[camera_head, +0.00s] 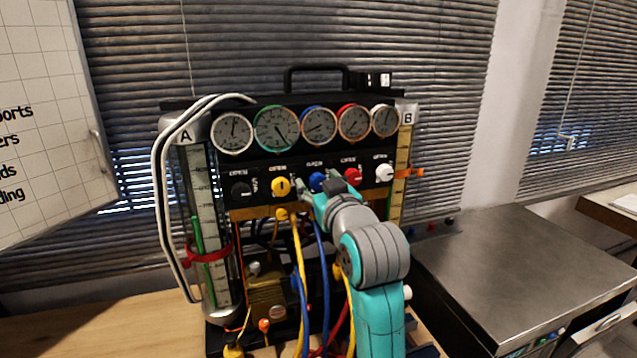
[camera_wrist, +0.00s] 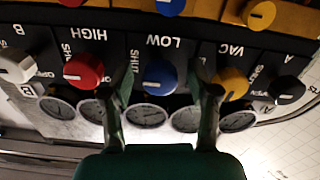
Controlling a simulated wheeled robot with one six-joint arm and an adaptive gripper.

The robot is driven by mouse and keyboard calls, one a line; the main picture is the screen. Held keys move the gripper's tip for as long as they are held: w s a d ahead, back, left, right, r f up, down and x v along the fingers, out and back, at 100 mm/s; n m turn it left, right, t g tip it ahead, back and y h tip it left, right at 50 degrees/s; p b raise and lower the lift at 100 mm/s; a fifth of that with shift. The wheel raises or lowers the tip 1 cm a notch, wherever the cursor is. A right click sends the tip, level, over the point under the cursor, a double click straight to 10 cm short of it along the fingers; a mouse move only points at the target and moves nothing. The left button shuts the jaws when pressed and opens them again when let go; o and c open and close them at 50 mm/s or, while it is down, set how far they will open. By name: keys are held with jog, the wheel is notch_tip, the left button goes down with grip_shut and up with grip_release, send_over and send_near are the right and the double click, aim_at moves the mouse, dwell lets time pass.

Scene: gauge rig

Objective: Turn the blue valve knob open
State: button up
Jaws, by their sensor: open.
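The blue valve knob (camera_head: 316,180) is the middle one in the row of knobs on the black panel. It also shows in the wrist view (camera_wrist: 160,77), below the upside-down label LOW, with SHUT printed at its left. My gripper (camera_head: 318,190) is at the panel in front of this knob and partly covers it in the head view. In the wrist view my gripper (camera_wrist: 160,84) is open, with one green finger on each side of the blue knob. Gaps show between fingers and knob, so it is not gripped.
The red knob (camera_wrist: 83,71) and yellow knob (camera_wrist: 231,83) sit close outside my fingers. Black (camera_head: 240,189) and white (camera_head: 384,173) knobs stand at the row's ends. Gauges (camera_head: 319,125) line the panel above. Blue and yellow hoses (camera_head: 300,270) hang below.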

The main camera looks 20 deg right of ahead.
jog(key=shift+w, duration=0.3)
grip_shut()
